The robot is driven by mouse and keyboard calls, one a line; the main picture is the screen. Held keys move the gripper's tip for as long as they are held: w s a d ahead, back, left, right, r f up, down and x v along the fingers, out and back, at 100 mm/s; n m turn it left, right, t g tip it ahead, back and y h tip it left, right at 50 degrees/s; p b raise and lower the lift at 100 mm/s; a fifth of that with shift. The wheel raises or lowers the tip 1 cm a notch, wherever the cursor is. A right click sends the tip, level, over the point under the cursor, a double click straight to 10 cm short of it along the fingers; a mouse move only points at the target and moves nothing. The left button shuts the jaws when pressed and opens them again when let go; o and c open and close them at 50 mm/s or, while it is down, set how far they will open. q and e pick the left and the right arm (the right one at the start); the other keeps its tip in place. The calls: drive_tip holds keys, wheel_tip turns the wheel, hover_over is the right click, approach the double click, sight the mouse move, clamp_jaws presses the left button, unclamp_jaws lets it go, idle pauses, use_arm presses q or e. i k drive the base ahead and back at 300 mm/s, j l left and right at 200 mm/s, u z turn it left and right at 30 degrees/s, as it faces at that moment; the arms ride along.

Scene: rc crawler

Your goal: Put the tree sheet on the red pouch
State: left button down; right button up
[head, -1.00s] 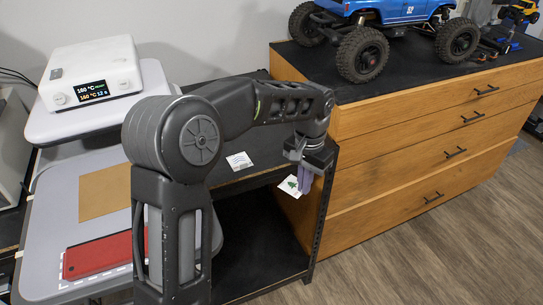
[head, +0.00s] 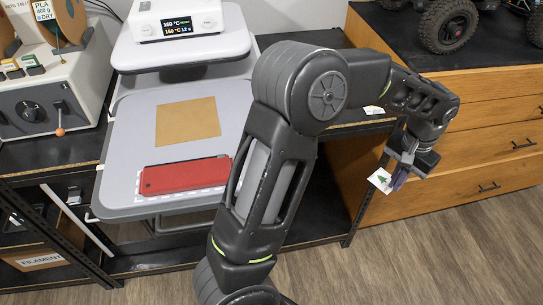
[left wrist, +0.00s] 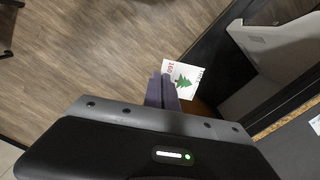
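The tree sheet (head: 380,181) is a small white card with a green tree and red print. My left gripper (head: 398,176) is shut on its edge and holds it in the air, in front of the wooden drawers. The sheet also shows in the left wrist view (left wrist: 182,80), at the tips of the purple-grey fingers (left wrist: 162,90). The red pouch (head: 186,176) lies flat on the front part of the grey heat-press platform, well to the left of the left gripper. My right gripper is not in view.
A tan square (head: 188,121) lies behind the pouch on the grey platform (head: 128,150). The white heat-press head (head: 180,48) stands above it at the back. A grey machine with a lever (head: 45,105) stands left. My left arm crosses between platform and drawers (head: 480,150).

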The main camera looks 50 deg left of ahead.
sight(188, 172)
drive_tip(key=z, duration=0.45)
drive_tip(key=k+z, duration=0.1)
drive_tip(key=z, duration=0.8)
drive_tip(key=k+z, duration=0.1)
drive_tip(key=z, duration=0.35)
drive_tip(key=l+z, duration=0.1)
drive_tip(key=z, duration=0.35)
drive_tip(key=l+z, duration=0.1)
drive_tip(key=z, duration=0.3)
drive_tip(key=k+l+z, duration=0.1)
drive_tip(key=z, duration=0.3)
drive_tip(key=l+z, duration=0.2)
drive_tip(key=z, duration=0.2)
drive_tip(key=l, duration=0.6)
drive_tip(key=k+l+u, duration=0.15)
drive_tip(key=l, duration=0.45)
drive_tip(key=l+u, duration=0.2)
drive_tip(key=u, duration=0.25)
drive_tip(key=l+u, duration=0.25)
drive_tip(key=u, duration=0.25)
drive_tip(key=k+l+u, duration=0.1)
drive_tip(key=u, duration=0.35)
drive_tip(key=l+u, duration=0.15)
drive_tip(key=u, duration=0.35)
drive_tip(key=k+l+u, duration=0.1)
drive_tip(key=u, duration=0.4)
drive_tip(key=l+u, duration=0.15)
drive_tip(key=u, duration=0.35)
drive_tip(key=k+j, duration=0.05)
